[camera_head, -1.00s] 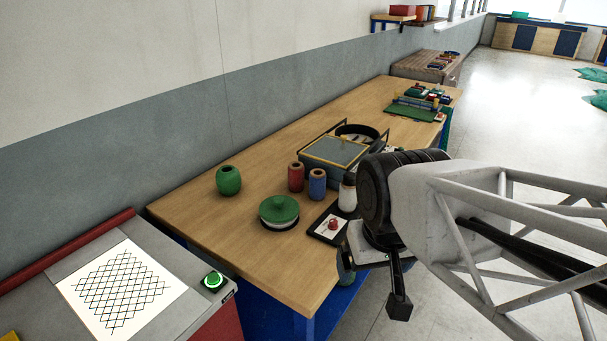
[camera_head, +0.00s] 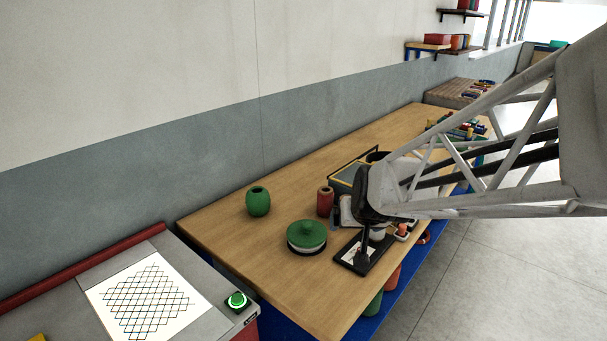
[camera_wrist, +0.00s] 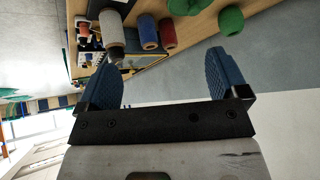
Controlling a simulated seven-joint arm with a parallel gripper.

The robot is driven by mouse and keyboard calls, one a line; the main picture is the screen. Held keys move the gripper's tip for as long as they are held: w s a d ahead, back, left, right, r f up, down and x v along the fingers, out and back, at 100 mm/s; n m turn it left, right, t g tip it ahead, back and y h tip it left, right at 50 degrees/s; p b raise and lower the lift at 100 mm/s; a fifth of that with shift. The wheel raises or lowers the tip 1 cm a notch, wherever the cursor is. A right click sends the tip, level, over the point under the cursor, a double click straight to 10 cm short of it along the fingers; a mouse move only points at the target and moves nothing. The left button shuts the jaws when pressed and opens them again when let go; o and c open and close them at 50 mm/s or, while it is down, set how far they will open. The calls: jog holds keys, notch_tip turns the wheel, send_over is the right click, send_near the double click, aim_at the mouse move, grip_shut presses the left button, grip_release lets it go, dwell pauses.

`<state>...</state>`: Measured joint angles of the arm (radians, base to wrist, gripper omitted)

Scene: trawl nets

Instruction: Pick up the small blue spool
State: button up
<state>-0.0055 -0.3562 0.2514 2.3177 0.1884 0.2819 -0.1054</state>
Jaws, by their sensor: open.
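The small blue spool (camera_wrist: 149,32) shows in the wrist view, upside down at the top, between the red spool (camera_wrist: 167,34) and a larger pale grey spool (camera_wrist: 111,32). In the head view my arm and gripper hide the blue spool. The red spool (camera_head: 325,202) stands upright on the table there. My gripper (camera_wrist: 165,65) is open, with nothing between its blue-padded fingers. In the head view it (camera_head: 354,228) is over the front part of the table. The blue spool lies beyond the fingertips, apart from them.
A green-lidded round container (camera_head: 306,236) and a green pot (camera_head: 258,201) stand left of my gripper on the wooden table (camera_head: 240,235). A dark tray with a white card (camera_head: 353,254) lies near the front edge. The table's left end is clear.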

jog(key=w+d+f+t+h, duration=0.1)
jog(key=w+f+t, duration=0.1)
jog(key=w+f, duration=0.2)
jog(key=w+d+f+m+t+h, duration=0.1)
jog(key=w+f, duration=0.4)
jog(key=w, duration=0.6)
jog(key=w+d+f+m+t+h, duration=0.1)
jog(key=w+f, duration=0.3)
jog(key=w, duration=0.4)
jog(key=shift+w+d+f+t+h, duration=0.25)
jog(key=shift+d+t+h, duration=0.3)
jog(key=shift+t, duration=0.35)
jog(key=shift+x, duration=1.3)
jog(key=shift+w, duration=0.1)
jog(key=shift+x, duration=2.5)
jog(key=shift+a, duration=0.1)
